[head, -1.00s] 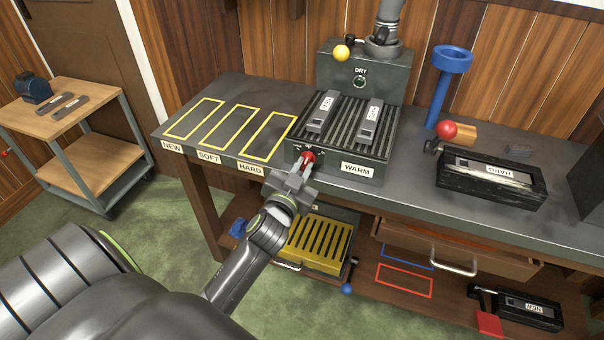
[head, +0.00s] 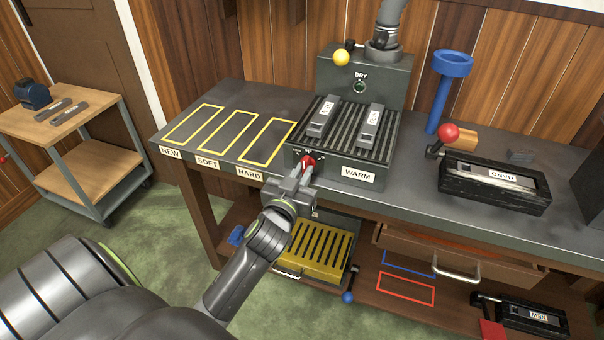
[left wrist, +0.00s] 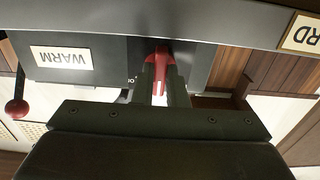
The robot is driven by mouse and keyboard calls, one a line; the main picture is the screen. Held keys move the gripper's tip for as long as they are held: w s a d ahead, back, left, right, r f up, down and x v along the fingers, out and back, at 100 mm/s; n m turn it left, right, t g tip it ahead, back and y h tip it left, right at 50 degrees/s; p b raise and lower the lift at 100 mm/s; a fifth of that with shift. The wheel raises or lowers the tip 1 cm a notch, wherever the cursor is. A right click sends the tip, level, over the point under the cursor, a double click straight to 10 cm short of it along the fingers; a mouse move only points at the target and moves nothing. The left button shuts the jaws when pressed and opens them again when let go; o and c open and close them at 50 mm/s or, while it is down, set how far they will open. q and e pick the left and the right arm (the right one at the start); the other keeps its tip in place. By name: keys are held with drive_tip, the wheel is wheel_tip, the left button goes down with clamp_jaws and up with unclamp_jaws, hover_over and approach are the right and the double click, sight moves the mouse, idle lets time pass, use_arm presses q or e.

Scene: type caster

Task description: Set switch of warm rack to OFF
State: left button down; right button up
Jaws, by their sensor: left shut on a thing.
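The warm rack (head: 342,172) is a dark box with a ribbed top and a WARM label, standing at the front edge of the bench. Its red switch (head: 308,161) is on the front face, left of the label. My left gripper (head: 304,172) is shut on the switch. In the left wrist view the red switch (left wrist: 161,60) lies between the two fingers (left wrist: 160,80), and the WARM label (left wrist: 62,58) appears upside down. The fingers hide most of the switch's markings, so its setting cannot be read. My right gripper is not in view.
Two grey bars (head: 323,115) lie on the rack's ribs. Yellow outlined zones (head: 230,135) on the bench are empty. A black mould (head: 492,183) with a red-knobbed lever stands at the right. A drawer (head: 455,255) is partly open below, beside a yellow slatted box (head: 318,250).

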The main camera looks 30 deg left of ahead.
use_arm(q)
drive_tip(key=shift+f, duration=0.1)
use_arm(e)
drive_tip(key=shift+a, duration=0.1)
use_arm(q)
drive_tip(key=c, duration=1.5)
unclamp_jaws()
drive_tip(key=shift+o, duration=0.2)
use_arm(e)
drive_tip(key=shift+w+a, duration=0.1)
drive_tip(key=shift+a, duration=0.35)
use_arm(q)
drive_tip(key=shift+s, duration=0.1)
drive_tip(key=p+v, duration=0.1)
drive_tip(key=v, duration=1.6)
drive_tip(key=shift+p, duration=0.4)
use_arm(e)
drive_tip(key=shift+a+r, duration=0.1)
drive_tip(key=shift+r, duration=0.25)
use_arm(q)
drive_tip(key=shift+s+d, duration=0.1)
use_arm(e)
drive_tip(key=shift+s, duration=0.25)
